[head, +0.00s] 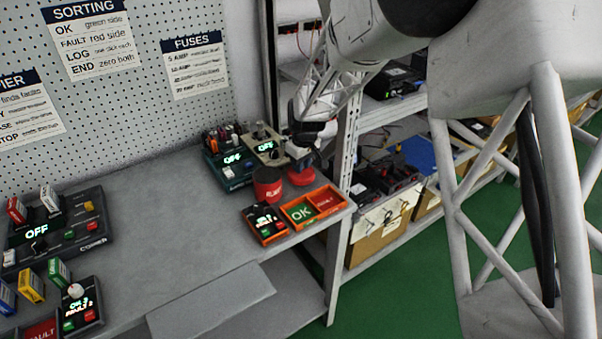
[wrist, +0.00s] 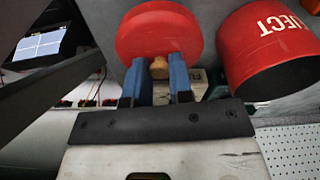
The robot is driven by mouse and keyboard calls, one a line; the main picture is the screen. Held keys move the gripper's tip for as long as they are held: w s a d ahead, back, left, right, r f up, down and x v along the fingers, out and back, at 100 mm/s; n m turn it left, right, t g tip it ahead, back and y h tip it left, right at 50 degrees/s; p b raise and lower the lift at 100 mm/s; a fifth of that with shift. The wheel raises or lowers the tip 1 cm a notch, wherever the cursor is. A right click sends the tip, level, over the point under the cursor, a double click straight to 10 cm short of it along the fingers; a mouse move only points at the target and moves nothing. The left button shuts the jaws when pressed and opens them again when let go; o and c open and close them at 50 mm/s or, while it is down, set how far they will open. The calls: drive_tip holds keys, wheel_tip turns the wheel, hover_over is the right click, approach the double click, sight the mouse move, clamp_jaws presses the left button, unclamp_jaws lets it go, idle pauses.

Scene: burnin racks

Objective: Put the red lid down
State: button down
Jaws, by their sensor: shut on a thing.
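The red lid (wrist: 158,30) is a round red disc with a small tan knob, ahead of my gripper in the wrist view. My gripper (wrist: 157,72) has its two blue fingers shut on the knob. In the head view the lid (head: 301,177) is under my gripper (head: 300,153), at the back right of the grey bench. I cannot tell whether the lid touches the bench. The red REJECT bin (head: 267,187) stands upright just left of the lid. In the wrist view the bin (wrist: 270,55) is to the right, apart from the lid.
An orange tray (head: 313,206) with OK and FAULT sections and a small lit device (head: 265,224) sit in front of the bin. Lit rack units (head: 235,160) stand behind. A metal shelf (head: 345,160) rises at the right. The bench middle (head: 170,210) is clear.

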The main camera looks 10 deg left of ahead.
sight(304, 172)
drive_tip(key=shift+f, duration=1.75)
drive_tip(key=shift+f, duration=0.15)
drive_tip(key=c, duration=1)
unclamp_jaws()
drive_tip(key=r, duration=0.8)
drive_tip(key=d+r, duration=0.1)
drive_tip(key=r, duration=0.3)
drive_tip(key=shift+s+r, duration=0.15)
drive_tip(key=shift+s, duration=0.25)
drive_tip(key=shift+d, duration=0.1)
